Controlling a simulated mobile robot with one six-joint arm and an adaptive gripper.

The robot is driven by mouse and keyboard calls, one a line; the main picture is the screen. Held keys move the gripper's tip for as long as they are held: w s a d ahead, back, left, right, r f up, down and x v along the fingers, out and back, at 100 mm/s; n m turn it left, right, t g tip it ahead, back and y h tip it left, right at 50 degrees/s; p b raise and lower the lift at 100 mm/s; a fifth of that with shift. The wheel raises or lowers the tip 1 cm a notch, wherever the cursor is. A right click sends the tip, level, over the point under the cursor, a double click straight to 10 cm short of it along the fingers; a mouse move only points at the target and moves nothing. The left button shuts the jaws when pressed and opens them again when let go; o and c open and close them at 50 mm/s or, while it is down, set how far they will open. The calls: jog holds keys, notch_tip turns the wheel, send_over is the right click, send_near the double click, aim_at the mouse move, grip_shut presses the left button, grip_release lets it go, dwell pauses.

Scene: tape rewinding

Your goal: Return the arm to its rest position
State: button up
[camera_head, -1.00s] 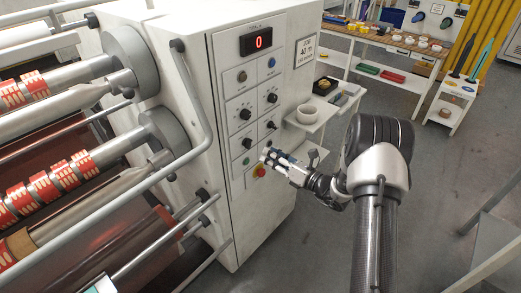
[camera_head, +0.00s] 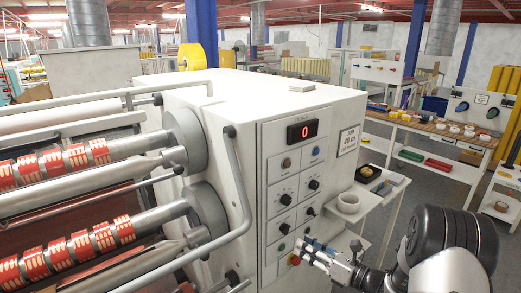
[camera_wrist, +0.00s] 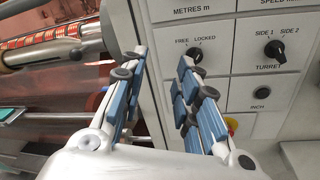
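My gripper (camera_head: 308,246) is in front of the lower part of the machine's control panel (camera_head: 324,124), close to a red button (camera_head: 293,260). In the wrist view my gripper (camera_wrist: 162,62) shows two blue-padded fingers spread apart, with nothing between them. Its gap lies over the panel's left edge, left of the FREE/LOCKED knob (camera_wrist: 195,55). My arm, black and silver, comes in from the bottom right of the head view. I cannot tell whether a fingertip touches the panel.
Rollers with red printed tape (camera_head: 78,158) and a bent grey handrail (camera_head: 240,180) are on the left. A workbench (camera_head: 430,130) stands behind. Open floor (camera_head: 420,190) lies between.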

jog(key=s+a+r+n+g+y, duration=0.1)
jog(key=s+a+r+n+g, duration=0.45)
jog(key=a+r+n, duration=0.2)
jog(key=s+a+r+n+g+h, duration=0.25)
jog(key=s+n, duration=0.25)
jog(key=s, duration=0.3)
jog(key=s+a+r+n+g+h, duration=0.1)
jog(key=s+a+r+n+g, duration=0.2)
jog(key=s+n, duration=0.4)
jog(key=s+d+r+n+t+h, duration=0.1)
jog(key=s+d+n+h, duration=0.4)
jog(key=s+n, duration=0.1)
jog(key=s+d+n+t+h, duration=0.2)
jog(key=s+d+n+h, duration=0.2)
jog(key=s, duration=0.5)
jog(key=shift+s+d+r+n+h, duration=0.25)
jog(key=shift+d+r+n+h, duration=0.15)
jog(key=shift+n, duration=0.75)
